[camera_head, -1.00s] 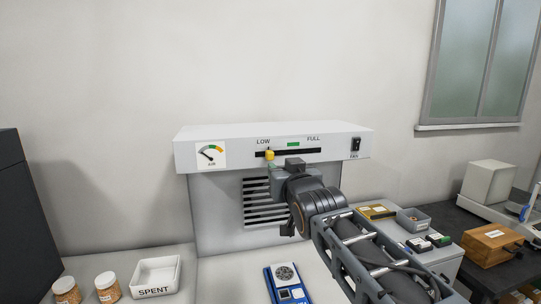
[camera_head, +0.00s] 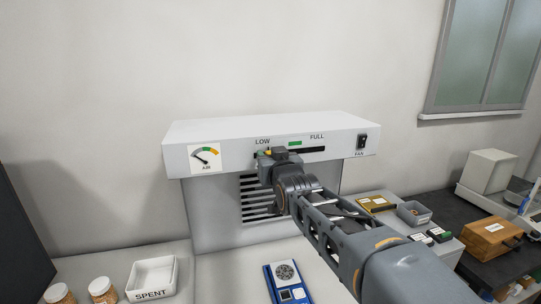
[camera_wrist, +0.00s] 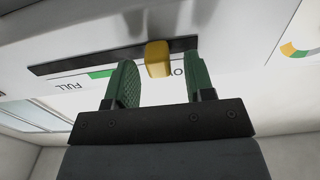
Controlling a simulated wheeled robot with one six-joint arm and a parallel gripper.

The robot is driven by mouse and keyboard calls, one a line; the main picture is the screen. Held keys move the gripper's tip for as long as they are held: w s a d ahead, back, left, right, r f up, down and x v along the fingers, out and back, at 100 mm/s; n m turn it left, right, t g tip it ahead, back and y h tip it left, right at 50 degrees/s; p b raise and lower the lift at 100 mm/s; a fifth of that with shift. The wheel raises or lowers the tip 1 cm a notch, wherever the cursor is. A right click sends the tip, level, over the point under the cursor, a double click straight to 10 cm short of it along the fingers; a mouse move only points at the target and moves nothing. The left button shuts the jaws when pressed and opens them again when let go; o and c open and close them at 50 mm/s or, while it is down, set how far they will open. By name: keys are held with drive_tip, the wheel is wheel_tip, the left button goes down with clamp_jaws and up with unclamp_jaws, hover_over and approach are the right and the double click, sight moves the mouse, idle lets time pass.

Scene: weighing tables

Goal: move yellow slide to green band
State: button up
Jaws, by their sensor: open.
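The yellow slide (camera_wrist: 158,60) is a small knob on a dark horizontal slot in the front of the white hood (camera_head: 190,145). It stands near the LOW end, left of the green band (camera_head: 295,143), which is marked above the slot. In the wrist view the picture is turned over, and the green band (camera_wrist: 101,73) lies left of the slide. My gripper (camera_wrist: 161,62) is open, with its green fingers on either side of the slide and a visible gap on both sides. In the head view my gripper (camera_head: 266,157) largely hides the slide.
The hood carries an AIR dial (camera_head: 205,157) at left and a FAN switch (camera_head: 362,142) at right. Below are a blue device (camera_head: 287,282), a SPENT tray (camera_head: 152,278) and jars (camera_head: 103,289). Small boxes and a wooden box (camera_head: 492,237) stand at right.

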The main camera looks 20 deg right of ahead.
clamp_jaws()
idle(0.4)
